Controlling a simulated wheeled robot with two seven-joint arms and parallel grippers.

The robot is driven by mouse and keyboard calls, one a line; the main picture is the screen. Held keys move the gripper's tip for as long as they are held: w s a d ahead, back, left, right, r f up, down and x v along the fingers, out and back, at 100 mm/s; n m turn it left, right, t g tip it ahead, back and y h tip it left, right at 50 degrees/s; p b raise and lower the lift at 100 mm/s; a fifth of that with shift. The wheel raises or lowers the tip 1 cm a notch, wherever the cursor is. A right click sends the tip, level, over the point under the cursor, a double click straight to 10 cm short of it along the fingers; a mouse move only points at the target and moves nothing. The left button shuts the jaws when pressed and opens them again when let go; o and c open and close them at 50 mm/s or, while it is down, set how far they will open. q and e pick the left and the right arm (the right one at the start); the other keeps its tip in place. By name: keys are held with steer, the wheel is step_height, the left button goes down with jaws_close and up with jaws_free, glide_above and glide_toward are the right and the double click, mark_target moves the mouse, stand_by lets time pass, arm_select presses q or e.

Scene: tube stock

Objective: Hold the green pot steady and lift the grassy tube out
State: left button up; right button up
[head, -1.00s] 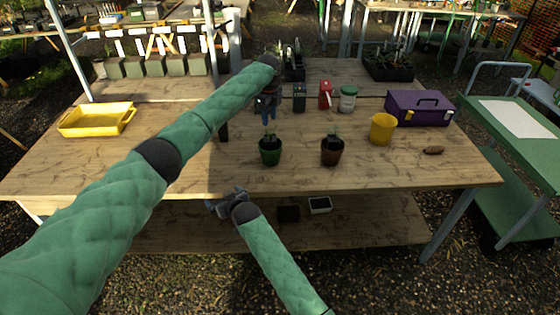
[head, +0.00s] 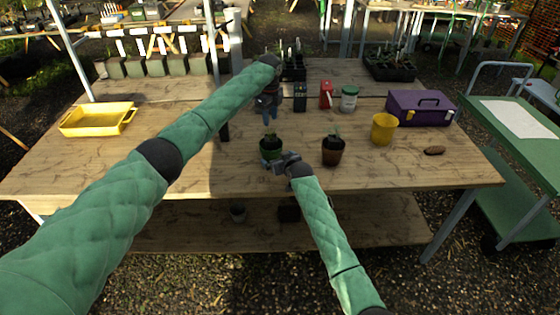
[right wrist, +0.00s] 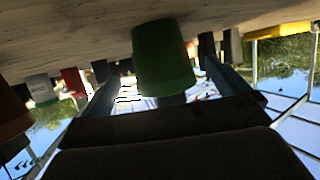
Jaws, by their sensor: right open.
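The green pot (head: 271,151) stands upright near the front of the wooden table. Green leaves of the grassy tube (head: 269,137) show above its rim; the tube itself is hidden inside. My right gripper (head: 272,162) is at the front of the green pot, low near the table. In the right wrist view, which is upside down, the green pot (right wrist: 163,58) sits between the two open fingers, with gaps at both sides. My left gripper (head: 268,114) points down above the table, behind the green pot, its two fingers apart and empty.
A brown pot (head: 333,152) with a plant stands just right of the green pot. A yellow pot (head: 383,130), purple toolbox (head: 425,108) and yellow tray (head: 97,120) stand farther off. The table (head: 200,170) is clear left of the green pot.

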mark_target(276, 156)
steer(key=shift+x, duration=2.8)
steer(key=shift+c, duration=0.4)
